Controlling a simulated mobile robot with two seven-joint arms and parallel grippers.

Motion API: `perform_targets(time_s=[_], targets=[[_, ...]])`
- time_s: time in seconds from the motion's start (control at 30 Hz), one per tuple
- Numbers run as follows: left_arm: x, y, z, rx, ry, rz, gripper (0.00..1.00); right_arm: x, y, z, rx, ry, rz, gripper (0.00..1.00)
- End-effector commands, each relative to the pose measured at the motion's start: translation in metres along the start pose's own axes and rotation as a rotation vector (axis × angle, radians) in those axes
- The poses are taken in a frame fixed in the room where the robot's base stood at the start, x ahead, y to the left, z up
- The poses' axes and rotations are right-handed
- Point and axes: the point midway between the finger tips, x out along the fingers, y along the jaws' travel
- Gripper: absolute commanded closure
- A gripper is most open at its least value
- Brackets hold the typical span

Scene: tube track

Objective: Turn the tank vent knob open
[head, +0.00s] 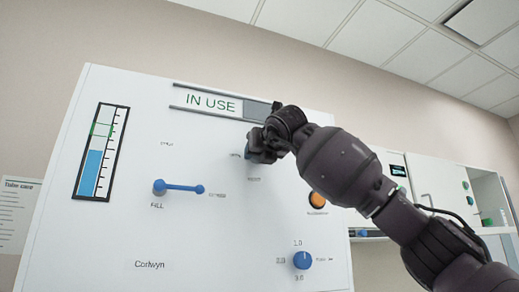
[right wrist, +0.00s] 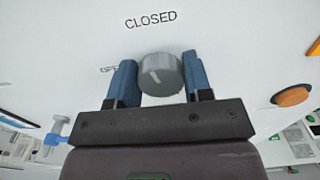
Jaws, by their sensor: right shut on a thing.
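The grey vent knob (right wrist: 160,75) sits on the white panel (head: 140,230), between the two blue fingers of my right gripper (right wrist: 160,80) in the right wrist view. The gripper is shut on it. A short pale mark shows on the knob's face. The word CLOSED is printed above the knob in that view, and a partly hidden label is at its left. In the head view my right gripper (head: 260,150) covers the knob, below the IN USE sign (head: 211,102). My left gripper is not in view.
The panel also holds a blue lever (head: 180,188) marked FILL, a blue dial (head: 302,260), an orange button (head: 317,200) and a level gauge (head: 100,152) with blue fill. White cabinets (head: 440,185) stand at the right.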

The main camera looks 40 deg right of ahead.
Motion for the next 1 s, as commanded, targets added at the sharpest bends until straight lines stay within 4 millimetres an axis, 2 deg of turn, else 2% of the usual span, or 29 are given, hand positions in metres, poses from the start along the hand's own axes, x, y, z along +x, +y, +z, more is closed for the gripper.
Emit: perform_targets(time_s=[0.03, 0.4, 1.0], targets=[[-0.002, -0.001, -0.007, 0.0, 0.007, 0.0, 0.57, -0.001, 0.0, 0.003, -0.042, 0.0, 0.0, 0.78], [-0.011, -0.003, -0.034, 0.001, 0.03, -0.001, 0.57, -0.001, 0.002, 0.003, -0.395, -0.001, 0.0, 0.78], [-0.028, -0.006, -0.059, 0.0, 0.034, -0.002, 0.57, 0.0, 0.004, -0.001, -0.961, 0.001, 0.001, 0.78]])
